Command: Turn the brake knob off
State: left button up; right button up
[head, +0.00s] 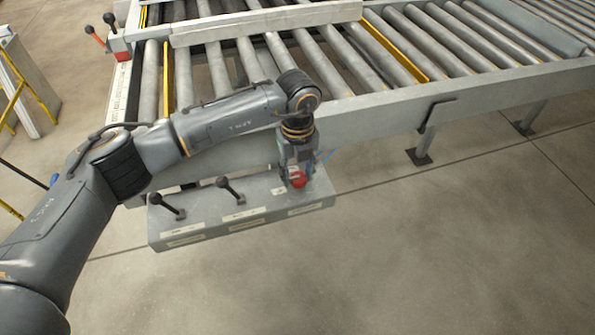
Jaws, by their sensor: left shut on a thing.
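A red knob (299,180) sits near the right end of the top of a grey control box (243,217). My left gripper (297,176) points down over it, and its fingers are shut on the red knob. The fingers and wrist hide part of the knob, and I cannot tell which way it is turned. My right gripper is not in the head view.
Two black levers stand on the same box, one at the left (173,205) and one in the middle (231,190). A roller conveyor (345,105) with a grey side rail runs behind the box. Concrete floor (420,250) is clear in front.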

aim_at(298, 176)
pick_arm(q)
jog(key=o, duration=1.2)
jog(key=shift+c, duration=0.2)
jog(key=shift+r, duration=0.15)
notch_tip(298, 176, up, 12)
